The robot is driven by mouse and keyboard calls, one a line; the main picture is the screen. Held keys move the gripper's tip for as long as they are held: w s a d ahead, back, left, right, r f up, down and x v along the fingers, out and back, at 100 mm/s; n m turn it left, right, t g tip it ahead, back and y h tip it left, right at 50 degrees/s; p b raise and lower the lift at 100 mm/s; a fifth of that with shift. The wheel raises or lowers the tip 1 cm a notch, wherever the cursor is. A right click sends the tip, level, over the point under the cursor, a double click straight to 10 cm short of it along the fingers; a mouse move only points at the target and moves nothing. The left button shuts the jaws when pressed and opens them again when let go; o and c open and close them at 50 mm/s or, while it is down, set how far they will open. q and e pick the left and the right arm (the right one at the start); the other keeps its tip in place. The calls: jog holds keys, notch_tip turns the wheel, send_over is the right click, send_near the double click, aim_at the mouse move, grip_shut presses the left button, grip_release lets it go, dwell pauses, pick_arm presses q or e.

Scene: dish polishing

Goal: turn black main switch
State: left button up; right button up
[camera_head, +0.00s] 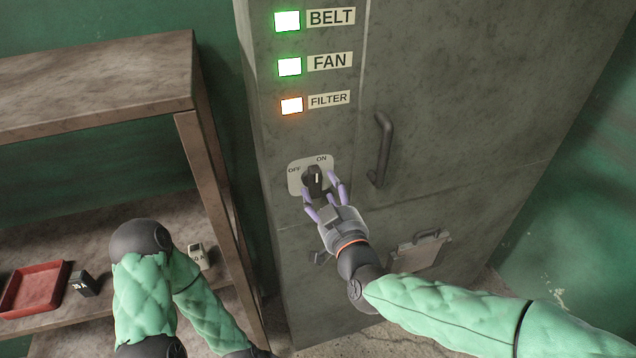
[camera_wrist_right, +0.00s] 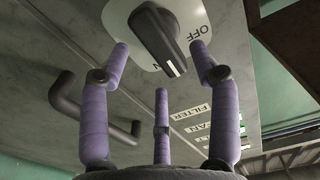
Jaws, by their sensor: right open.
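The black main switch (camera_head: 311,181) is a rotary knob on a pale plate marked OFF and ON, on the front of a grey cabinet. Its white mark is nearly upright in the head view, nearer ON than OFF. My right gripper (camera_head: 324,199) is open, its purple fingers just in front of the knob. In the right wrist view the knob (camera_wrist_right: 157,38) lies beyond and between the spread fingertips (camera_wrist_right: 160,62); I cannot tell whether any finger touches it. My left arm shows at lower left, but its gripper is out of view.
BELT (camera_head: 287,21) and FAN (camera_head: 290,67) lamps glow green; the FILTER lamp (camera_head: 291,105) glows orange. A dark door handle (camera_head: 384,150) juts out right of the switch. A shelf (camera_head: 100,85) at left holds a red tray (camera_head: 35,289) and small devices.

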aim_at(320, 183)
jog(key=shift+b+x, duration=0.45)
jog(key=shift+x, duration=1.8)
jog(key=c, duration=0.8)
